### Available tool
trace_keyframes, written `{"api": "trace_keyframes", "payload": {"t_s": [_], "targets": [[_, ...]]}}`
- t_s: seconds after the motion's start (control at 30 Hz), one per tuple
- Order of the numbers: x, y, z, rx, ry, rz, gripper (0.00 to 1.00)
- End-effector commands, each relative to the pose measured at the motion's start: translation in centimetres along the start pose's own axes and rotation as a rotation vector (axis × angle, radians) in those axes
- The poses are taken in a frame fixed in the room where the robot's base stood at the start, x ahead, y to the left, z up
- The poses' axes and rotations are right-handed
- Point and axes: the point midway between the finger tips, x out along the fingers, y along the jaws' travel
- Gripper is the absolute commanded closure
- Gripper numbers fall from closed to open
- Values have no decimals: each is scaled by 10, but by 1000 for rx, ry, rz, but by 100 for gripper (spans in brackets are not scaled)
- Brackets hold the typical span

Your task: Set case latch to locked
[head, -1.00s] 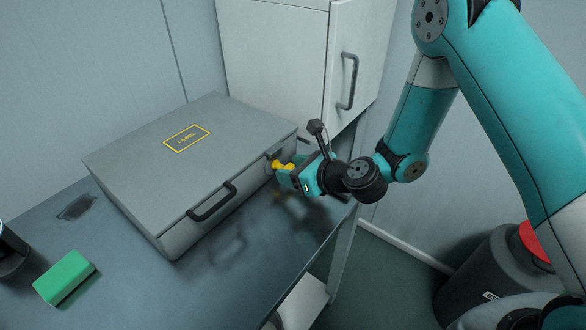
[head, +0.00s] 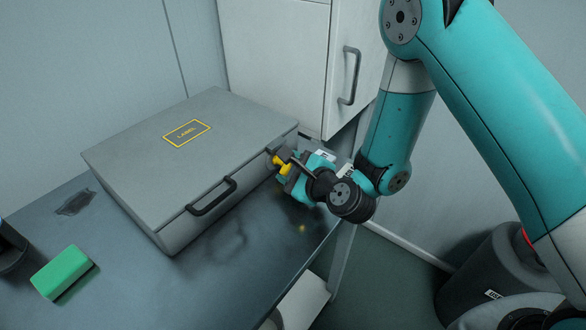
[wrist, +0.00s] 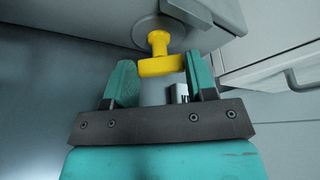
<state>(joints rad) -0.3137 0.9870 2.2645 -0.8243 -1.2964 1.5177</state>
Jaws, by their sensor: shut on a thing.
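The grey case (head: 150,165) lies closed on the bench, with a yellow-bordered label on its lid and a dark handle (head: 211,197) on its front. The case latch (head: 280,162) is a yellow T-shaped knob near the right end of the case front. In the wrist view the latch (wrist: 160,62) stands on a round grey base, its crossbar slightly tilted. My gripper (head: 284,168) is at the latch, its two teal fingers on either side of the crossbar, shut on it. In the head view the fingers partly hide the latch.
A green block (head: 62,272) lies at the bench's (head: 200,285) front left, beside a dark object at the picture edge. A white cabinet (head: 275,60) with a dark handle stands behind. A dark bin (head: 490,280) stands on the floor at right.

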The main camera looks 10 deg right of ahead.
Motion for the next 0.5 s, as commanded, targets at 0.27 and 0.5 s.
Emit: {"api": "trace_keyframes", "payload": {"t_s": [0.27, 0.5], "targets": [[1, 4, -2, -149, 0, -65, 73], [1, 4, -2, -246, 0, -104, 73]]}}
